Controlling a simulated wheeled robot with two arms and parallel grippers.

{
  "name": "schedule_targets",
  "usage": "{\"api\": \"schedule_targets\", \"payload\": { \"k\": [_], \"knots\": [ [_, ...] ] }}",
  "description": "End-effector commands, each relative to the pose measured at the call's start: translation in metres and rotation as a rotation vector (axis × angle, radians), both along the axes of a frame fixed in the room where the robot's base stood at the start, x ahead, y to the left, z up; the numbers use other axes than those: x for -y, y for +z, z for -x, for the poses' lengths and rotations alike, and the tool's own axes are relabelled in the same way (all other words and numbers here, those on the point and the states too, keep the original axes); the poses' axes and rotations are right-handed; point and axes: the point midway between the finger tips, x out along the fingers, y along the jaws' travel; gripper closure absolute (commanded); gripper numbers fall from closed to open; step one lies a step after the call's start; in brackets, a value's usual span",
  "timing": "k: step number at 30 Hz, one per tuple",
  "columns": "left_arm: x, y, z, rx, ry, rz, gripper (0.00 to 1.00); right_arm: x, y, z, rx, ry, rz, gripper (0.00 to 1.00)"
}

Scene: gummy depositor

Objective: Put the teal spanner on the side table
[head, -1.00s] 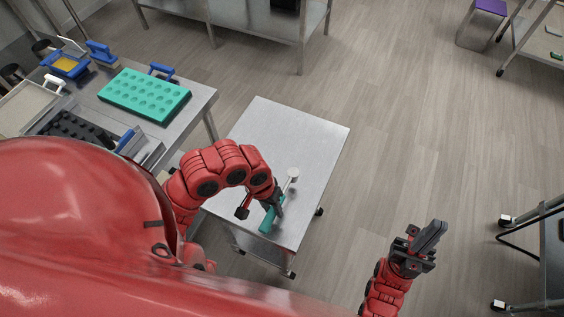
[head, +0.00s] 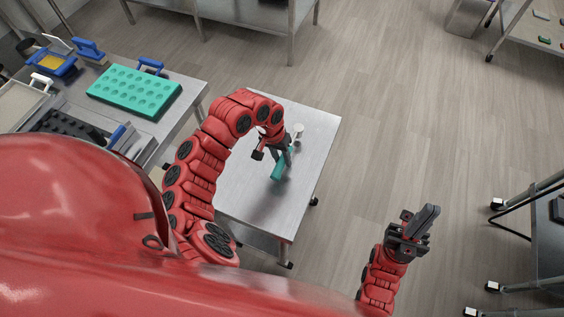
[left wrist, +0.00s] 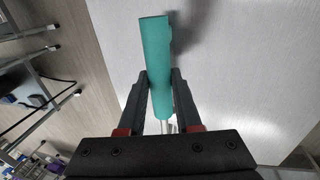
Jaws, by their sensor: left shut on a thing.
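The teal spanner (head: 280,168) has a teal handle and a pale metal head. My left gripper (head: 284,152) is shut on its handle, over the grey metal side table (head: 262,205). In the left wrist view the teal handle (left wrist: 154,62) sticks out past my left gripper's fingers (left wrist: 162,88), with a shadow on the table top beside it. I cannot tell exactly how high the spanner is above the table. My right gripper (head: 418,228) is held over the floor to the right, away from the table; its fingers look close together.
A worktable on the left holds a teal mould (head: 135,92), a blue-handled tool (head: 88,50) and several trays. The side table's top is otherwise clear. Open floor lies to its right. A metal rack (head: 545,225) stands at the far right.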

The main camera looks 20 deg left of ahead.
Motion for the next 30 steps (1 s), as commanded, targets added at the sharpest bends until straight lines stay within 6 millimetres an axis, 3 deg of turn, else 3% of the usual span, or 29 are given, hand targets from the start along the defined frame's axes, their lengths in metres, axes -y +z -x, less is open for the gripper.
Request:
{"api": "schedule_targets", "payload": {
  "k": [7,14,15,19,30],
  "knots": [
    [0.000,-0.026,0.001,-0.004,-0.002,-0.001,1.00,0.000,0.013,0.000,0.000,0.000,0.000,1.00],
    [0.000,-0.030,0.001,-0.001,0.000,-0.001,1.00,0.000,0.013,0.000,0.000,0.000,0.000,1.00],
    [0.000,-0.031,0.001,-0.001,0.000,-0.001,0.64,0.000,0.012,0.000,0.000,0.000,0.000,1.00],
    [0.000,-0.031,0.001,-0.002,0.000,-0.001,0.40,0.000,0.012,0.000,0.000,0.000,0.000,1.00],
    [-0.001,-0.027,0.001,0.000,0.000,0.000,0.37,0.000,0.011,0.000,0.000,0.000,0.000,1.00]
  ]
}}
